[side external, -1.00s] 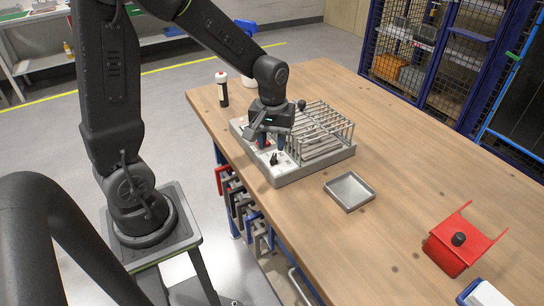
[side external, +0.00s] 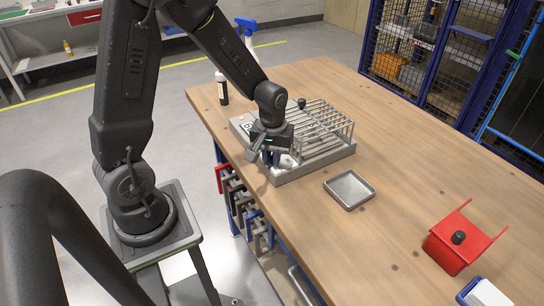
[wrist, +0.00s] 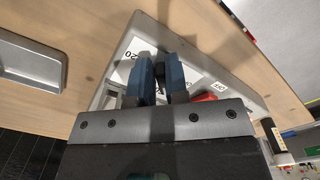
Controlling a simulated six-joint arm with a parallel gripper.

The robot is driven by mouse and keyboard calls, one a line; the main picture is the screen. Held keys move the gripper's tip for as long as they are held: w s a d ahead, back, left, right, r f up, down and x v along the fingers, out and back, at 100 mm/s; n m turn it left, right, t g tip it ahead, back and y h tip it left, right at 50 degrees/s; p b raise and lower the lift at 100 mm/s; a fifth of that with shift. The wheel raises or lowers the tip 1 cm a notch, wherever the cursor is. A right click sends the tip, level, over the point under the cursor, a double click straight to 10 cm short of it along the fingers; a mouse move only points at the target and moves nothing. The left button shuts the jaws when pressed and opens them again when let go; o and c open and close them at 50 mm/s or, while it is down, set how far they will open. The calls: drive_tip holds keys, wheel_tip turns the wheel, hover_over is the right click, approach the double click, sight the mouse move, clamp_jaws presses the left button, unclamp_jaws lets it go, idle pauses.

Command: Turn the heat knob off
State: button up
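The heat knob (wrist: 161,69) is a small dark knob on the pale front panel (wrist: 125,68) of a grey jig. The panel has printed marks, among them "20" and "OFF". My gripper (wrist: 161,62) points down at the panel, with its two blue fingers close on either side of the knob. The gap between them is narrow and the knob fills it at the tips. In the side view my gripper (side external: 272,162) is low over the jig's near left part and hides the knob. The knob's pointer direction is hidden.
A metal rod rack (side external: 325,128) stands on the jig beside my gripper. A shallow grey tray (side external: 349,188) and a red bracket with a black knob (side external: 458,238) lie to the right. A dark bottle (side external: 221,88) stands behind left. The wooden tabletop (side external: 400,150) between is mostly clear.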

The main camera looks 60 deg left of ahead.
clamp_jaws()
drive_tip(key=shift+w+n, duration=0.1)
drive_tip(key=shift+n, duration=0.7)
drive_tip(key=shift+o, duration=2.4)
unclamp_jaws()
drive_tip(key=shift+r, duration=0.1)
wheel_tip(320, 180, up, 14)
drive_tip(key=shift+f, duration=0.2)
